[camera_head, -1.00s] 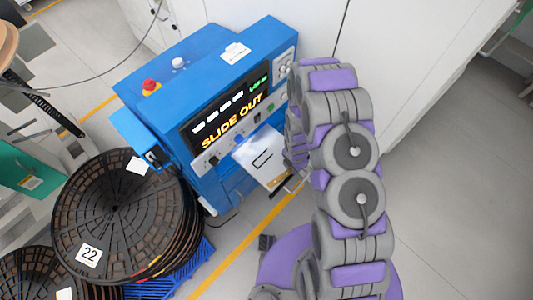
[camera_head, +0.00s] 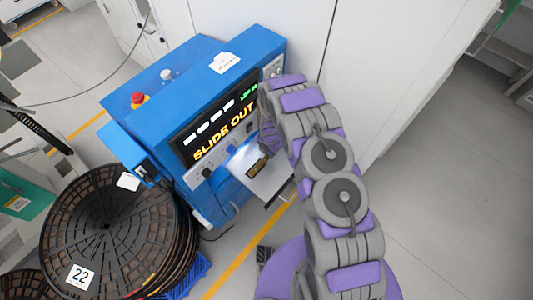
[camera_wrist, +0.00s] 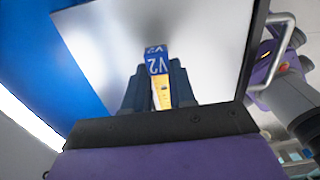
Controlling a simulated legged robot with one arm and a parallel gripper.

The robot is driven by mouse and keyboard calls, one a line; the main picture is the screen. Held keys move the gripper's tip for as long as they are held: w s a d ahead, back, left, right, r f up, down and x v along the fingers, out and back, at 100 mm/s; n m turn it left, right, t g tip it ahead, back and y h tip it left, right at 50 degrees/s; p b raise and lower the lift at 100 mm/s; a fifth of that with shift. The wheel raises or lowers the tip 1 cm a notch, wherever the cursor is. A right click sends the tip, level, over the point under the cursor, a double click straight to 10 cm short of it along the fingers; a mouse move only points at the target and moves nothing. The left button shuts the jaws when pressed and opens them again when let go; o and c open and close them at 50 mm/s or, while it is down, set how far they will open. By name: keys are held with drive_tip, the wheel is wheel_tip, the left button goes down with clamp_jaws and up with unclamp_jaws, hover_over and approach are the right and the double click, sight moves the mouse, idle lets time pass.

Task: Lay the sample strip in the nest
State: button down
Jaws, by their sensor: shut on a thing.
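In the wrist view my gripper (camera_wrist: 158,84) is shut on the sample strip (camera_wrist: 157,63), which has a blue end marked V2 and a yellow part between the fingers. Behind the strip lies a shiny pale plate (camera_wrist: 212,38); I cannot tell whether the strip touches it. In the head view the slide plate (camera_head: 276,181) sticks out of the blue rewind station (camera_head: 180,80). A small dark patch with yellowish marks (camera_head: 257,169) shows on the plate; I cannot tell whether it is the nest or the strip. My arm hides the gripper there.
The station's display (camera_head: 220,122) reads SLIDE OUT. A red button (camera_head: 137,98) sits on its top. A stack of dark reels (camera_head: 105,225) labelled 22 stands at lower left on a blue pallet (camera_head: 190,278). The floor at right is clear.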

drive_tip(key=shift+w+f, duration=0.1)
drive_tip(key=shift+w, duration=0.7)
drive_tip(key=f, duration=0.2)
drive_tip(key=f+b, duration=0.1)
drive_tip(key=shift+a, duration=0.25)
drive_tip(key=shift+a+f, duration=0.2)
drive_tip(key=shift+f, duration=0.1)
drive_tip(key=shift+d, duration=0.15)
drive_tip(key=c, duration=1.1)
unclamp_jaws()
drive_tip(key=shift+d, duration=0.2)
drive_tip(key=shift+o, duration=0.8)
drive_tip(key=shift+a, duration=0.15)
drive_tip(key=shift+a, duration=0.1)
